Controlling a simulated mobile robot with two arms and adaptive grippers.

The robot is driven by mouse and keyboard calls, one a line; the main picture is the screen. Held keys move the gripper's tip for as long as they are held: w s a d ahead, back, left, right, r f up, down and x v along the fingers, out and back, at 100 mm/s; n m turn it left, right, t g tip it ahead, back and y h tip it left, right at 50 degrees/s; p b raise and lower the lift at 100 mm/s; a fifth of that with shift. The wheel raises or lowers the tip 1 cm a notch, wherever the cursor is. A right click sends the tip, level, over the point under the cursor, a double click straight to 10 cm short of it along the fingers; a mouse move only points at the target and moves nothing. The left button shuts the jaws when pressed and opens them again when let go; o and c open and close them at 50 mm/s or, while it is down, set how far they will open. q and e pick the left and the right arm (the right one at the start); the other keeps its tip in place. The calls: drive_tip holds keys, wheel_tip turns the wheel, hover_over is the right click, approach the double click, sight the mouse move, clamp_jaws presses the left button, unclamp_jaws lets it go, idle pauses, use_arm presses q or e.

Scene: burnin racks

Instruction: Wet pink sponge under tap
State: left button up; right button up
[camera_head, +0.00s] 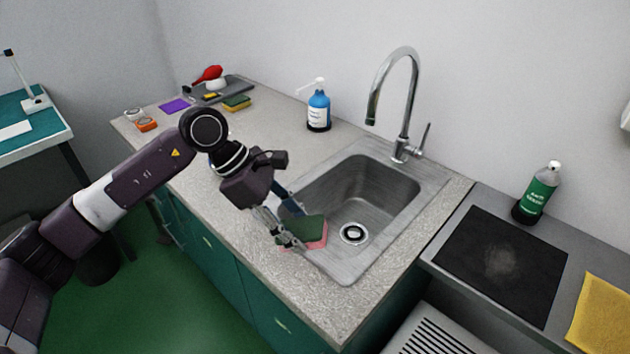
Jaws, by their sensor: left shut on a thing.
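The pink sponge (318,243) has a dark green layer on top. My left gripper (290,228) is shut on it, over the front left edge of the steel sink (376,213). The gripper's fingers partly hide the sponge, and I cannot tell whether it touches the rim. The chrome tap (408,95) stands behind the basin, its spout curving to the left, with a lever at its right. No water stream shows under the spout. The sponge is in front and to the left of the spout. My right gripper is not in view.
A blue pump bottle (319,110) stands behind the sink at left. A yellow-green sponge (236,103) and purple cloth (174,105) lie at the counter's far left. Right of the sink are a green bottle (539,192), a black plate (499,263) and a yellow cloth (603,318).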

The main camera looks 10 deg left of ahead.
use_arm(q)
drive_tip(key=w+d+r+n+t+y+b, duration=0.1)
drive_tip(key=w+d+r+n+t+y, duration=0.15)
drive_tip(key=w+r+n+t, duration=0.6)
drive_tip(key=w+d+f+n, duration=0.1)
drive_tip(key=w+d+f, duration=0.1)
drive_tip(key=w+d, duration=0.2)
drive_tip(key=w+d+f+n+g+b, duration=0.1)
drive_tip(key=w+d+f, duration=0.2)
drive_tip(key=w, duration=0.4)
drive_tip(key=shift+w+d+f+h, duration=0.3)
drive_tip(key=shift+d+h, duration=0.15)
drive_tip(key=shift+d, duration=0.15)
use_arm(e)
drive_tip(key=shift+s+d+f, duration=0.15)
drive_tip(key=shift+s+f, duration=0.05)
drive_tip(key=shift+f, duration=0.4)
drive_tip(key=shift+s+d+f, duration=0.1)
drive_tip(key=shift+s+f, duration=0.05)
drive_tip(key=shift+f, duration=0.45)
use_arm(q)
drive_tip(key=shift+g, duration=0.25)
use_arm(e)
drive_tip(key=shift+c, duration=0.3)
